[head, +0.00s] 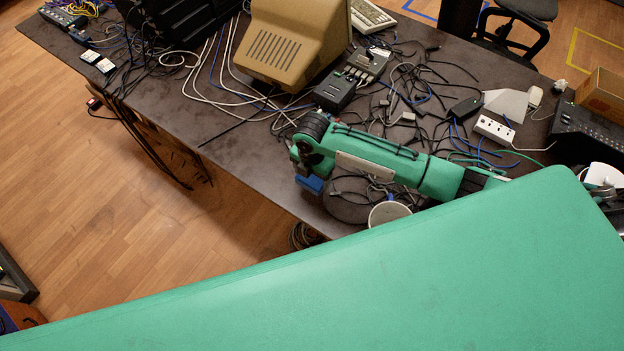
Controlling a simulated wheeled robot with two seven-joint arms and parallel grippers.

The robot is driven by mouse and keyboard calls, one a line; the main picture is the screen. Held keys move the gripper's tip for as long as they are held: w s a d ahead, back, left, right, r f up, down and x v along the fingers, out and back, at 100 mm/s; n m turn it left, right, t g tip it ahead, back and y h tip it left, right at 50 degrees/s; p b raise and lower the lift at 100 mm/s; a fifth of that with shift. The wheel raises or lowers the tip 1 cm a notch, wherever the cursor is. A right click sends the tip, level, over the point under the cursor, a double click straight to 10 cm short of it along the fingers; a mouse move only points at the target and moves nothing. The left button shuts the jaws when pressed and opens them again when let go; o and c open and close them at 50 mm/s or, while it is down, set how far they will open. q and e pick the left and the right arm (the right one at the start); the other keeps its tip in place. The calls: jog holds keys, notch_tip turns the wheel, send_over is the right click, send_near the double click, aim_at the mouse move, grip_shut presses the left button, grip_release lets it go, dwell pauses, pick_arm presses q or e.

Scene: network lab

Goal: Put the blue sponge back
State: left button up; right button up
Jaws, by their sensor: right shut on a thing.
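The blue sponge (309,184) shows as a small blue block at the near edge of the dark table (230,150). My right gripper (306,174) is at the end of my green arm, which reaches in from the right. It points down and is shut on the sponge. The arm's wrist hides the fingers and part of the sponge. I cannot tell whether the sponge touches the table. My left gripper is not in view.
A white cup (389,213) stands near the table's front edge, below my forearm. Tangled cables (400,95) cover much of the table. A beige monitor (290,45) and a dark switch box (335,92) stand behind the arm. The table is clearer left of the gripper.

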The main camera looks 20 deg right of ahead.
aim_at(312, 177)
jog(key=shift+f, duration=0.7)
notch_tip(312, 177, down, 2)
jog(key=shift+f, duration=0.25)
jog(key=shift+f+p, duration=0.3)
jog(key=shift+f, duration=0.15)
jog(key=o, duration=0.8)
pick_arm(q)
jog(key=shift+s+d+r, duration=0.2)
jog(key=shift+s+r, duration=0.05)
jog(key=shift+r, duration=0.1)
pick_arm(e)
jog(key=shift+o, duration=0.4)
notch_tip(312, 177, up, 12)
jog(key=shift+b, duration=0.95)
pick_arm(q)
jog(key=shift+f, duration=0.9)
